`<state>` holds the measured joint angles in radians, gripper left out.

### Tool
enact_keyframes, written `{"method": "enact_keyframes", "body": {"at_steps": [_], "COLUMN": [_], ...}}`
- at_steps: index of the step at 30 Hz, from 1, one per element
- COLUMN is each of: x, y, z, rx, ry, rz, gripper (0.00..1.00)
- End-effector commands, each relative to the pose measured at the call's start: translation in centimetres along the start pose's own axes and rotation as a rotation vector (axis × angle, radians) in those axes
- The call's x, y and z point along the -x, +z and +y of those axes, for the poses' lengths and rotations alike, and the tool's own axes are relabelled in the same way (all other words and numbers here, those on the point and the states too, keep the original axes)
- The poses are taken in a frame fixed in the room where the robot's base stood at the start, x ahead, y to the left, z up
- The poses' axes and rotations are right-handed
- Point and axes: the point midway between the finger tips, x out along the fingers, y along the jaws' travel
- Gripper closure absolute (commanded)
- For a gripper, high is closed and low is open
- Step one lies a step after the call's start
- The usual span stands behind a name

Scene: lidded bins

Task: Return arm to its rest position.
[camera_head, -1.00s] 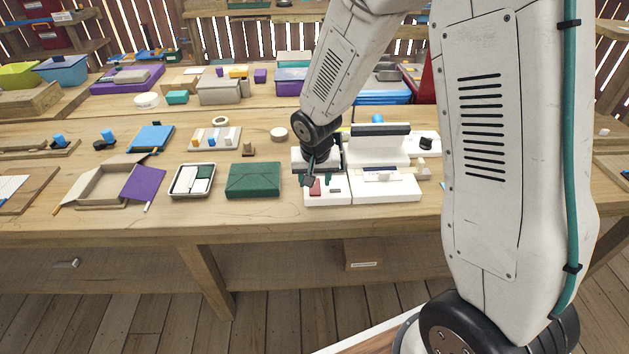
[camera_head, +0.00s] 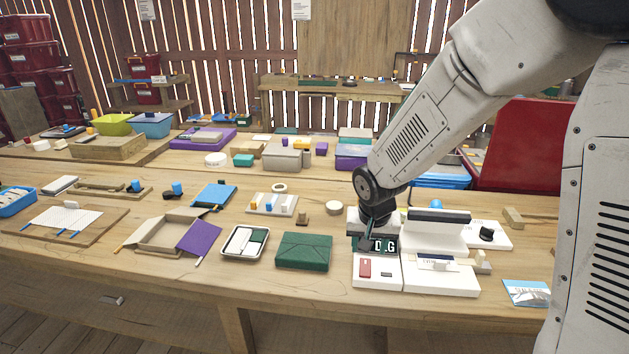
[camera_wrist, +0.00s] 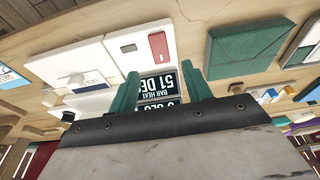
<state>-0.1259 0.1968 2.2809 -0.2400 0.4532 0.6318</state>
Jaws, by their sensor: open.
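My gripper (camera_head: 369,238) is at the end of my white arm, low over a white machine (camera_head: 378,272) with a small dark display (camera_head: 384,246) and a red patch. In the wrist view my gripper (camera_wrist: 157,92) shows two green fingers spread apart with nothing held between them. The dark display (camera_wrist: 160,85) with white letters shows between and beyond the fingers. Whether the fingertips touch the machine cannot be told.
A white sealer-like machine (camera_head: 437,278) with a dark bar stands just right of my gripper. A dark green box (camera_head: 304,251) lies to the left, beside a tray (camera_head: 245,242) with white and green pieces. A red panel (camera_head: 530,145) stands behind my arm. Open space is above the table.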

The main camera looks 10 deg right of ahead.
Motion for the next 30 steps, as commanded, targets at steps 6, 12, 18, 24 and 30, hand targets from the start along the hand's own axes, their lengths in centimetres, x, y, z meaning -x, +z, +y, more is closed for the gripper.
{"method": "enact_keyframes", "body": {"at_steps": [6, 12, 18, 24, 30], "x": [1.4, 7.2, 13.6, 18.9, 22.0], "y": [4.5, 8.6, 13.2, 17.8, 20.4], "z": [2.5, 5.4, 8.2, 10.3, 11.6], "rx": [0.147, 0.239, 0.305, 0.339, 0.318], "ry": [0.075, 0.083, 0.047, -0.006, -0.044], "rz": [-0.166, -0.267, -0.313, -0.298, -0.212], "gripper": [0.51, 0.51, 0.51, 0.51, 0.51]}}
